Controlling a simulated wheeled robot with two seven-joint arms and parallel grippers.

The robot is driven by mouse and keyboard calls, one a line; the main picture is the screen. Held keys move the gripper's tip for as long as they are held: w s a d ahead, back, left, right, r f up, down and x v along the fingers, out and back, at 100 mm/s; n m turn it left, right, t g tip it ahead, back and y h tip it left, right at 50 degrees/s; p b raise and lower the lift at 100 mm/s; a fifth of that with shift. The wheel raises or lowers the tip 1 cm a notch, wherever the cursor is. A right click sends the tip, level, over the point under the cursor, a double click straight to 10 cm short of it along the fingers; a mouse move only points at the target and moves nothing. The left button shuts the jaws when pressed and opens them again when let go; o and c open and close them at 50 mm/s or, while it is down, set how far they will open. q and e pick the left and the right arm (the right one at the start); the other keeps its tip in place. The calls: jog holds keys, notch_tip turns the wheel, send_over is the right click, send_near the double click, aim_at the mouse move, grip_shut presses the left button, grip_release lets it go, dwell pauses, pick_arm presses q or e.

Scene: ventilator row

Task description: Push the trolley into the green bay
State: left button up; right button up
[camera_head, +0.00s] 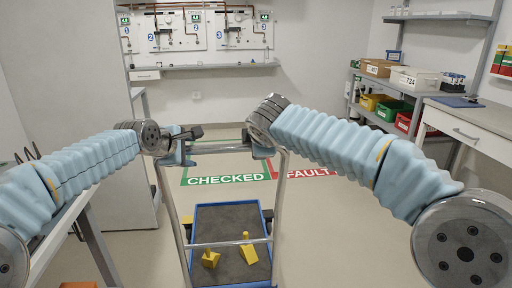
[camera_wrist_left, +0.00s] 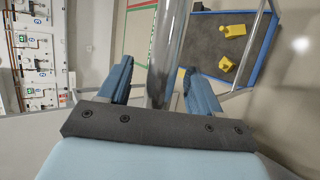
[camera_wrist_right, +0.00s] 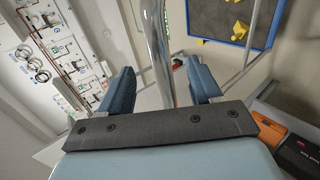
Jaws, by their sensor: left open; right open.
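The trolley (camera_head: 225,220) stands in front of me, with a dark deck, a blue rim and a tall metal handle frame (camera_head: 281,205). Its deck also shows in the left wrist view (camera_wrist_left: 247,52) and the right wrist view (camera_wrist_right: 207,22). The green bay (camera_head: 186,178), marked CHECKED, lies on the floor beyond the deck. My left gripper (camera_head: 184,148) is open at the frame's top left; a metal bar (camera_wrist_left: 166,60) passes between its fingers. My right gripper (camera_wrist_right: 160,88) is open, with a metal bar (camera_wrist_right: 158,50) between its fingers. In the head view my arm partly hides it.
Yellow pieces (camera_head: 249,252) sit on the trolley deck. A red bay (camera_head: 308,173) marked FAULT adjoins the green one on the right. A bench (camera_head: 490,125) and bin shelves (camera_head: 370,117) line the right. A table (camera_head: 62,228) stands on the left. The floor between looks clear.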

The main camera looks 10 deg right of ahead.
jog(key=shift+x, duration=3.05)
pick_arm(q)
jog(key=shift+c, duration=0.3)
pick_arm(e)
jog(key=shift+c, duration=0.3)
pick_arm(q)
grip_shut()
pick_arm(e)
grip_shut()
